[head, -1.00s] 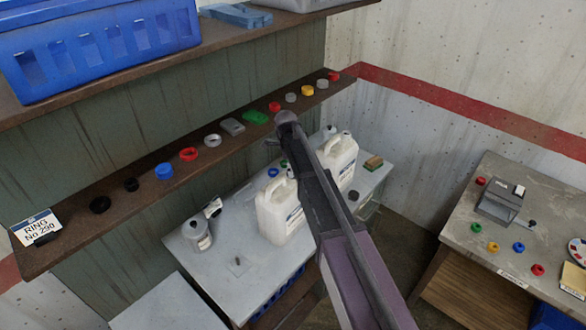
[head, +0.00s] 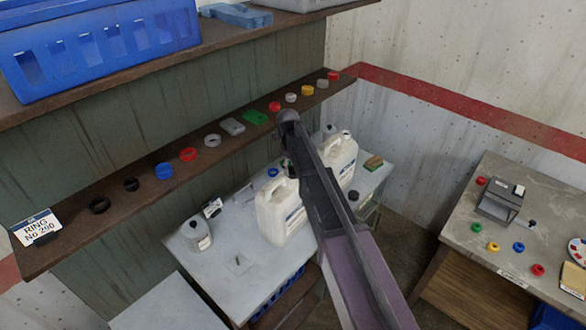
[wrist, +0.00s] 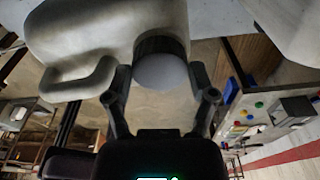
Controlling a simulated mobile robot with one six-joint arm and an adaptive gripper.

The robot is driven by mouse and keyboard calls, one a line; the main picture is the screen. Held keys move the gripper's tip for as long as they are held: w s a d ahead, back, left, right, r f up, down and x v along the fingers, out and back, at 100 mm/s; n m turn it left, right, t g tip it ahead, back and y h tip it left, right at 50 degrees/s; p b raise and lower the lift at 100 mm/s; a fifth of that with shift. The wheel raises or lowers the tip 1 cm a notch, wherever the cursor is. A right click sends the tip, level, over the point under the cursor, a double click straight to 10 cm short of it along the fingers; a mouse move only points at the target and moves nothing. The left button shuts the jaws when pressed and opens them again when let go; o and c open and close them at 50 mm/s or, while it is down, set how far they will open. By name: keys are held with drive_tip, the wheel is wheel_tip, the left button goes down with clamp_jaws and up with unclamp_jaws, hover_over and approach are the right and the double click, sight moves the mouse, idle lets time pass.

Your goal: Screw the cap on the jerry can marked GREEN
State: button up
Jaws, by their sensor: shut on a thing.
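Two white jerry cans stand on the grey bench in the head view: a near one (head: 280,215) and a far one (head: 344,160), partly behind my arm. I cannot read a GREEN mark on either. In the wrist view a pale can (wrist: 95,35) with a handle fills the upper left, with its neck end toward my gripper (wrist: 161,75). A round cap-like piece (wrist: 160,71), grey on its face and dark around its side, sits between my fingers at that neck. My gripper is shut on it. My arm hides the gripper in the head view.
A shelf (head: 75,215) above the bench holds a row of coloured rings and caps, close to my arm. A side table (head: 470,205) at right holds loose caps and a grey device (head: 500,202).

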drive_tip(key=shift+a+m, duration=0.1)
drive_tip(key=shift+m, duration=0.9)
drive_tip(key=o, duration=1.2)
drive_tip(key=shift+r+p, duration=4)
drive_tip(key=shift+p, duration=0.05)
